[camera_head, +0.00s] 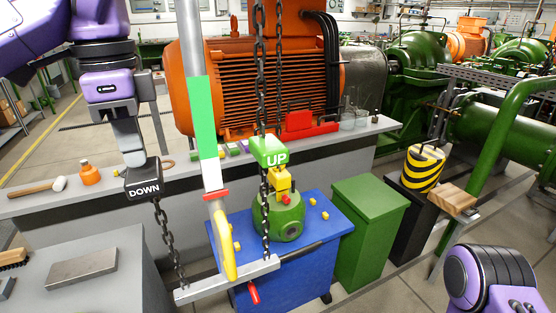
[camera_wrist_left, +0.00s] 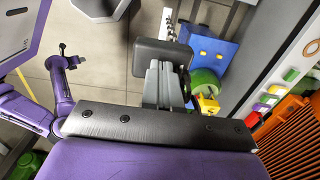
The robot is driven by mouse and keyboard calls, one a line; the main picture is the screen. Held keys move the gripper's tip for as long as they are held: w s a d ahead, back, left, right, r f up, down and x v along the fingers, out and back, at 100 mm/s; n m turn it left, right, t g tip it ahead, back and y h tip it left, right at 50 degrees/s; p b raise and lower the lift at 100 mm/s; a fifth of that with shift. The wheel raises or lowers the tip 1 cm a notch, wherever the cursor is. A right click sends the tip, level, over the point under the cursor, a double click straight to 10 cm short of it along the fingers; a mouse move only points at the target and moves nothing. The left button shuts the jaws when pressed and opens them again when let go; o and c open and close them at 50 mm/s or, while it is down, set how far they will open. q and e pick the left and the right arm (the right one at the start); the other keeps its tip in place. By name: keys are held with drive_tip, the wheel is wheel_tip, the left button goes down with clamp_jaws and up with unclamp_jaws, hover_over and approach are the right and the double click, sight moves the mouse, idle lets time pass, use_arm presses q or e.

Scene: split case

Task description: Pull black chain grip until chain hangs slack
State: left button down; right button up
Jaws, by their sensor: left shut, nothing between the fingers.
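The black chain grip (camera_head: 143,187), marked DOWN, is in the head view at left, with a dark chain (camera_head: 166,235) running from it down to a grey bar (camera_head: 228,279). My left gripper (camera_head: 136,158) is shut with nothing between its fingers, its tips right at the top of the black grip. In the left wrist view the grip (camera_wrist_left: 160,57) lies at the ends of the shut fingers (camera_wrist_left: 163,84); whether they touch is unclear. A green grip (camera_head: 268,151), marked UP, sits on a second, upright chain (camera_head: 259,70).
A striped pole (camera_head: 202,115) with a yellow pointer (camera_head: 222,245) stands between the grips. A green casing (camera_head: 284,222) sits on a blue cart (camera_head: 300,265). An orange motor (camera_head: 240,85), a green box (camera_head: 368,225) and a yellow-black striped weight (camera_head: 423,168) stand beyond.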

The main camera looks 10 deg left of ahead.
sight(140, 169)
use_arm(q)
wheel_tip(140, 169, up, 7)
drive_tip(key=p, duration=0.5)
idle(1.9)
